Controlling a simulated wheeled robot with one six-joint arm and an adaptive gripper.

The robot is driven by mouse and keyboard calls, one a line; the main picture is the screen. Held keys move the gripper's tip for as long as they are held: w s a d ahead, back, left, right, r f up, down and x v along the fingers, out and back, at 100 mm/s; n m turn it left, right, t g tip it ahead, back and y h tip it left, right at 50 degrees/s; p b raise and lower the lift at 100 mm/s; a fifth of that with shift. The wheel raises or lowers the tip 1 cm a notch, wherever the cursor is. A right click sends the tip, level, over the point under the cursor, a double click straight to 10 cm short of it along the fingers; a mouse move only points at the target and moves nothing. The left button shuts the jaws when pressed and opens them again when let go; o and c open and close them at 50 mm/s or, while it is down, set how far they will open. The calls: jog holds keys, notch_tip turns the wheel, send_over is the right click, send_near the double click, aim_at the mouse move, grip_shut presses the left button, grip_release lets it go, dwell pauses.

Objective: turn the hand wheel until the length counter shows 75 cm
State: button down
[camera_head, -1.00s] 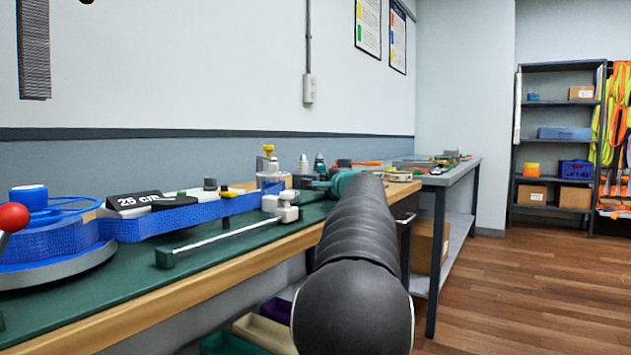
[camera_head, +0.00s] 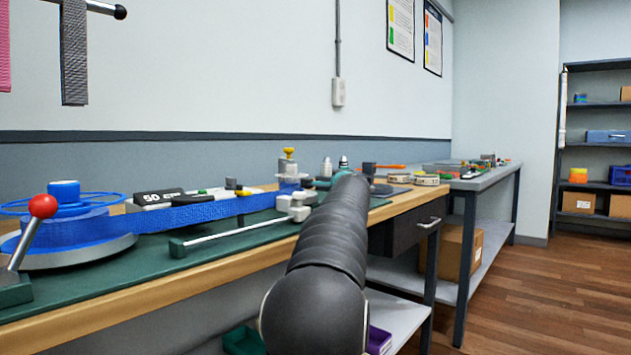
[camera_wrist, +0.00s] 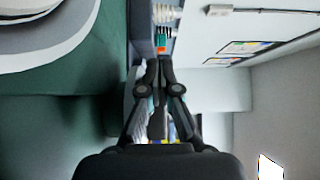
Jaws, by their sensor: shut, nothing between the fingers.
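The length counter (camera_head: 158,196) is a dark block on the bench with white figures that read 50 cm. Blue strap (camera_head: 220,209) runs past it from the blue reel (camera_head: 65,225) at the left, which carries a blue ring on top. A dark knob over a grey disc (camera_head: 384,189) shows just beyond my arm; I cannot tell if it is the hand wheel. A pale round disc (camera_wrist: 45,35) is close at the upper left of the wrist view. My gripper (camera_wrist: 160,62) is shut and empty, apart from that disc. My arm largely hides it in the head view.
A red-knobbed lever (camera_head: 42,207) stands at the bench's left end. A metal rod (camera_head: 235,233) lies along the green mat (camera_head: 130,280). A second bench (camera_head: 490,179) with small items stands beyond. The wooden floor (camera_head: 540,290) at the right is clear.

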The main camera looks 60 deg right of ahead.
jog(key=shift+w, duration=0.1)
dwell(0.5)
jog(key=shift+v, duration=3.75)
